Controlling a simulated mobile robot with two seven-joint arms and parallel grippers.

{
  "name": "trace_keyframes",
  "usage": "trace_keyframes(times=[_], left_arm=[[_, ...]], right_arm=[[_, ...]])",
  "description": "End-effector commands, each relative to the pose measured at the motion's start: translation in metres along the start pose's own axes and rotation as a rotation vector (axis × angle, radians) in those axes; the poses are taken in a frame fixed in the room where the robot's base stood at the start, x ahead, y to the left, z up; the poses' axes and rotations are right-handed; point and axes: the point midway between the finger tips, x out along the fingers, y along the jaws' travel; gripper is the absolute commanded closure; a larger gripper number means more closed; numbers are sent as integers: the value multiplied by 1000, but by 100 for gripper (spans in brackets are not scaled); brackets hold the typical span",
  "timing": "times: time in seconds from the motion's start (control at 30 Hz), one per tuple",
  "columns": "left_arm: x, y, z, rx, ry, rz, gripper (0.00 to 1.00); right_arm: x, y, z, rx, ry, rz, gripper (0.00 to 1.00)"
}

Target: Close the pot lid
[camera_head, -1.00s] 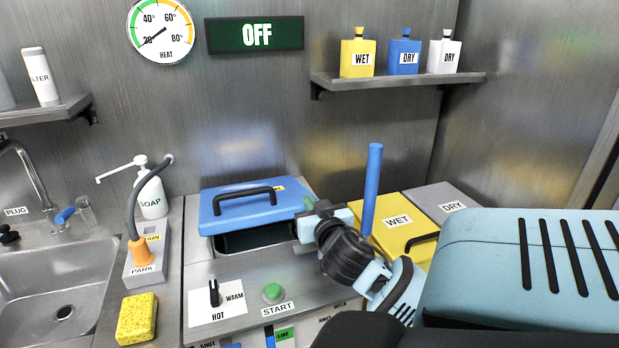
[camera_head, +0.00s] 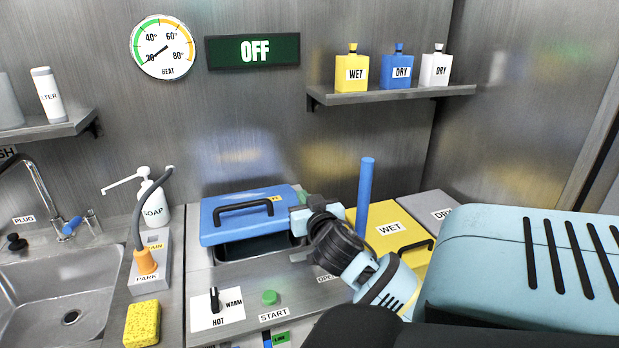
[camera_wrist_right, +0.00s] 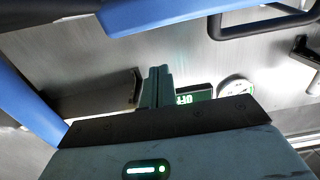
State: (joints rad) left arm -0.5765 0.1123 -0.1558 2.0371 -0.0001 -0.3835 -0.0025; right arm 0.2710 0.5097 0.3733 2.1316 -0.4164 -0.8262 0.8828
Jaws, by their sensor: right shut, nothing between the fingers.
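The blue pot lid (camera_head: 222,235) with a black handle (camera_head: 243,204) is tilted up at the back of the counter. The dark pot opening (camera_head: 250,250) shows below its front edge. My right gripper (camera_head: 301,214) is at the right edge of the lid, shut and empty; whether it touches the lid I cannot tell. In the right wrist view its closed fingers (camera_wrist_right: 158,85) point toward the back wall, with the blue lid (camera_wrist_right: 170,14) and its handle above them. My left gripper is not in view.
A blue upright bar (camera_head: 366,195) and a yellow WET lid (camera_head: 375,222) stand right of my gripper. The START button (camera_head: 270,297) and HOT/WARM switch (camera_head: 214,299) are in front. A sink (camera_head: 60,290), soap bottle (camera_head: 155,205) and sponge (camera_head: 142,323) are left.

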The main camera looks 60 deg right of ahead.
Motion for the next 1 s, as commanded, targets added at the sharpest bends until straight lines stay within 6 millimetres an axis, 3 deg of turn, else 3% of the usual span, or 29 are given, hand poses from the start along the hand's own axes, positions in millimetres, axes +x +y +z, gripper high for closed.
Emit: trace_keyframes(times=[0.3, 0.5, 0.87, 1.0], left_arm=[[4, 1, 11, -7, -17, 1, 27], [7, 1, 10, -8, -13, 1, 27], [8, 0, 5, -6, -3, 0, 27], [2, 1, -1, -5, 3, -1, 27]], right_arm=[[-60, 0, 11, 1, -3, 0, 100], [-88, 0, 14, 0, -3, 0, 100], [-100, 0, 14, -2, 0, -1, 100], [-103, -9, 10, 0, -23, -22, 100]])
